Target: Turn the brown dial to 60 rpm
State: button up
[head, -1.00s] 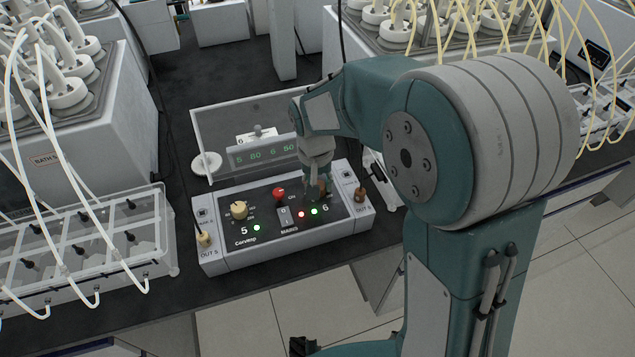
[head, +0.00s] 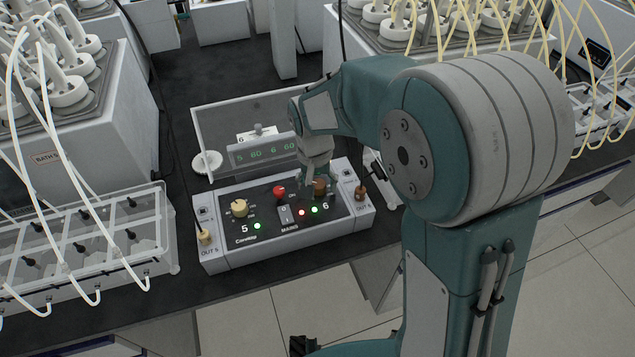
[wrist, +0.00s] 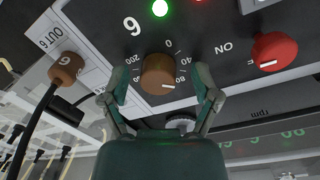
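The brown dial (wrist: 158,73) is on the black panel of the control box, beside the number 6. In the wrist view its white mark lies on the lower right of its face, on the side of the 80 label. In the head view the dial (head: 320,187) shows just below my gripper (head: 318,178). The wrist view shows my gripper (wrist: 162,83) open, one finger on each side of the dial with gaps between. The digital display (head: 262,152) behind the panel reads 5 60 and 6 60.
A red switch knob (head: 279,192) and a cream dial (head: 239,208) share the panel. A brown plug (head: 360,192) with a cable sits at the box's right end. A clear cover (head: 215,125) stands up behind the panel. A clear tubing rack (head: 85,245) is at left.

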jog(key=shift+w+r, duration=0.1)
jog(key=shift+w+r, duration=0.1)
jog(key=shift+r, duration=0.2)
notch_tip(320, 180, up, 11)
jog(key=shift+a, duration=0.4)
jog(key=s+d+r+n+t, duration=0.1)
jog(key=s+d+r+t, duration=0.1)
jog(key=s+d, duration=0.5)
jog(key=s+d+r+t, duration=0.2)
jog(key=s+d, duration=0.4)
jog(key=s, duration=0.6)
jog(key=shift+d+n+t+y, duration=0.3)
jog(key=shift+d+n+t, duration=0.1)
jog(key=shift+t, duration=0.5)
